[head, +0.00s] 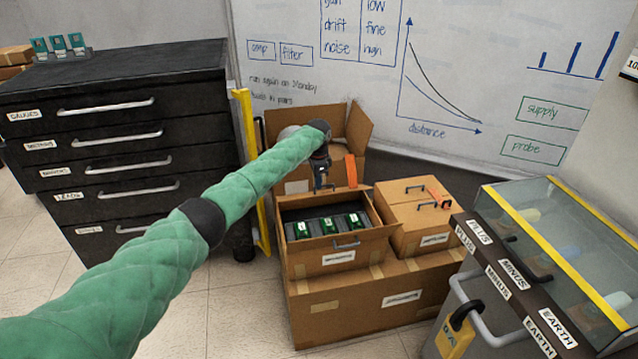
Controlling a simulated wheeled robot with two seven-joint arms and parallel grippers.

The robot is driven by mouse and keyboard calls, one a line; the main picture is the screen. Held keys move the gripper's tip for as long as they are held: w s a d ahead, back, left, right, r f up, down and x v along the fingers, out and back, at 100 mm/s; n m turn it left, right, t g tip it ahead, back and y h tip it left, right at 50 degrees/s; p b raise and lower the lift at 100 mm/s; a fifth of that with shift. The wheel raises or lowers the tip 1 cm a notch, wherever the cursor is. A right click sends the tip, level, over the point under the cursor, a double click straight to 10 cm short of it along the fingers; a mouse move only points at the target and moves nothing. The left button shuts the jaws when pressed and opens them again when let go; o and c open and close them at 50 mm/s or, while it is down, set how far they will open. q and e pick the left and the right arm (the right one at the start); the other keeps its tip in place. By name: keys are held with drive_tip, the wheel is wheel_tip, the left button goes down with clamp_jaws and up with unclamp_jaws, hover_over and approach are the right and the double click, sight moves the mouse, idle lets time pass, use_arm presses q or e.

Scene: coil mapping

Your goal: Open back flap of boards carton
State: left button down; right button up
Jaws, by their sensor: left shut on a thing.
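The boards carton (302,262) stands in the middle on a larger brown carton. Its top is open and green boards (328,225) in dark holders show inside. Its front flap (370,240) hangs down over the front, with a dark handle on it. The back flap (345,192) stands raised at the rear edge. My left gripper (323,182) is at the back flap, shut on it near its handle. The exact grip is small and partly hidden by the wrist. My right gripper is out of view.
A closed carton (412,222) with handles stands right of the boards carton. Another open carton (355,128) stands behind. A black drawer cabinet (120,140) is at left, a yellow post (247,150) beside it. A glass-topped case (560,240) is at right.

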use_arm(q)
drive_tip(key=shift+w+a+f, duration=0.15)
drive_tip(key=shift+w+a, duration=0.5)
drive_tip(key=shift+a+f, duration=0.1)
drive_tip(key=shift+a, duration=0.05)
drive_tip(key=c, duration=1.7)
unclamp_jaws()
drive_tip(key=shift+w+f, duration=0.1)
drive_tip(key=shift+o, duration=0.8)
drive_tip(key=shift+w+f, duration=0.15)
drive_tip(key=shift+r, duration=0.3)
wheel_tip(320, 180, up, 8)
drive_tip(key=shift+d+p, duration=0.35)
drive_tip(key=shift+d, duration=0.1)
